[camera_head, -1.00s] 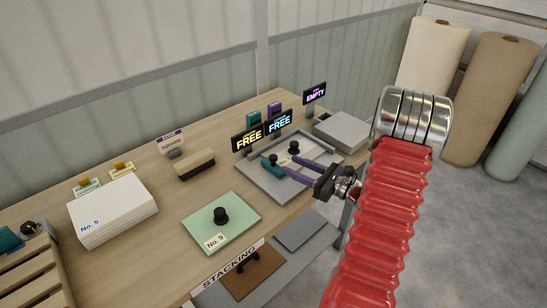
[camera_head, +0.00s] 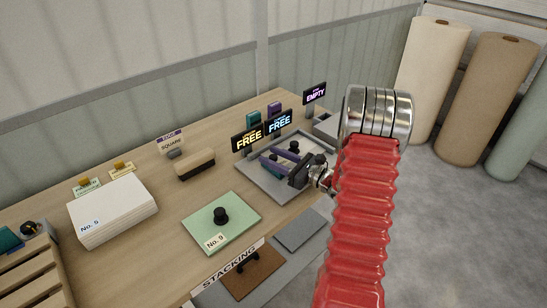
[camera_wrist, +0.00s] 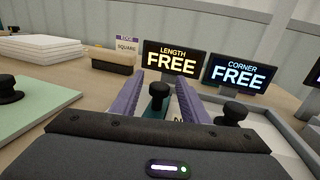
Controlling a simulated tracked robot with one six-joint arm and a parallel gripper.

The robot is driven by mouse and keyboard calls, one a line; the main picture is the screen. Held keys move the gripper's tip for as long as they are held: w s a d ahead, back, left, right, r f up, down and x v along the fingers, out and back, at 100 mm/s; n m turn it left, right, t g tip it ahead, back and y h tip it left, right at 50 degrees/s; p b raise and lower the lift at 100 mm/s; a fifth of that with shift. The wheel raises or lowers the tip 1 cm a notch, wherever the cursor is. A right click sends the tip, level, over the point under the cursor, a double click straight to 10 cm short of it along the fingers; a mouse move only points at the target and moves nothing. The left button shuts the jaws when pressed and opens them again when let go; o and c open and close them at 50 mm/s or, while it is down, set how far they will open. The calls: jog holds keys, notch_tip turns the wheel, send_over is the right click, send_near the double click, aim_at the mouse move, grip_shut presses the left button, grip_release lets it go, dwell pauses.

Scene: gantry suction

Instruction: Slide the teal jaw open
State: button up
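The teal jaw (camera_wrist: 153,111) carries an upright black knob (camera_wrist: 157,91) in the wrist view. In the head view it is mostly hidden by my gripper. My gripper (camera_wrist: 154,77) is open, with one purple finger on each side of that knob. I see gaps beside the knob, so the fingers do not look shut on it. In the head view my gripper (camera_head: 271,154) reaches over the grey tray (camera_head: 252,184) from the right. A second black knob (camera_wrist: 231,112) stands just right of the fingers, and also shows in the head view (camera_head: 294,147).
The signs LENGTH FREE (camera_wrist: 171,60) and CORNER FREE (camera_wrist: 238,74) stand behind the tray. A brown block (camera_head: 195,164), a green plate (camera_head: 240,215) with a black knob and a white stack (camera_head: 112,208) lie to the left. An EMPTY sign (camera_head: 315,93) is at the back right.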

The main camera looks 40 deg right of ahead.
grip_shut()
dwell(0.3)
